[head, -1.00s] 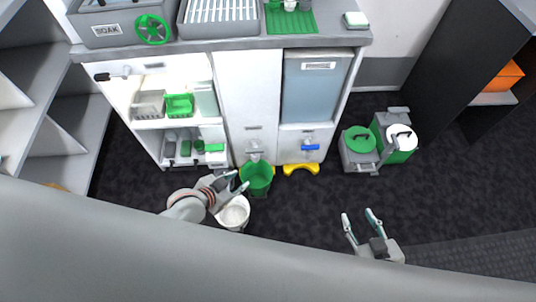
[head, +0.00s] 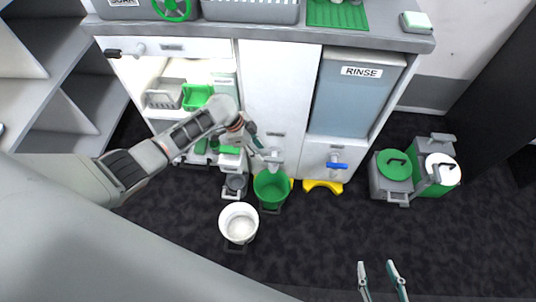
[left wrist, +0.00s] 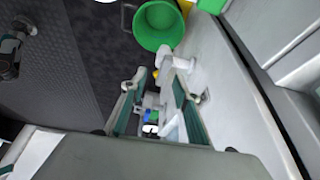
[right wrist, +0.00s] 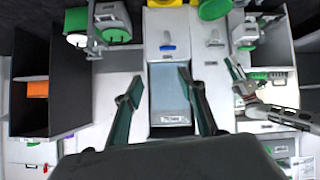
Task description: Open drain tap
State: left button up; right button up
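A pale grey tap (head: 273,158) sticks out of the white cabinet front above a green bucket (head: 270,188); it also shows in the left wrist view (left wrist: 181,62) and the right wrist view (right wrist: 214,41). A blue-handled tap (head: 337,165) is below the RINSE tank. Which one is the drain tap is not labelled. My left gripper (head: 262,150) is close to the grey tap, just left of it; the left wrist view shows its fingers (left wrist: 158,76) apart, with the tap beyond the tips. Contact cannot be told. My right gripper (head: 380,268) is open and empty, away from the cabinet.
A white bucket (head: 238,223) stands on the floor in front of the green one. Green and white lidded canisters (head: 415,168) stand to the right. Yellow feet (head: 323,186) show under the cabinet. The dark floor in front is otherwise clear.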

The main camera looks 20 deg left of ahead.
aim_at(267, 158)
pick_arm(q)
jog(key=f+b, duration=0.1)
jog(key=w+f+b, duration=0.1)
jog(key=f, duration=0.1)
jog(key=shift+w+d+f+m+g, duration=0.2)
jog(key=shift+f+m+g, duration=0.1)
jog(key=shift+g, duration=0.1)
jog(key=b+x, duration=0.1)
jog(key=x, duration=0.2)
jog(key=shift+b, duration=0.3)
jog(key=shift+w+d+f, duration=0.15)
jog(key=shift+w+f, duration=0.1)
jog(key=shift+w+r, duration=0.1)
jog(key=shift+r, duration=0.05)
grip_shut()
pick_arm(e)
jog(key=a, duration=0.1)
jog(key=a+r, duration=0.1)
jog(key=w+a+y, duration=0.1)
jog(key=shift+a+r+m+t, duration=0.2)
jog(key=shift+r+m+t, duration=0.1)
jog(key=shift+m+t, duration=0.1)
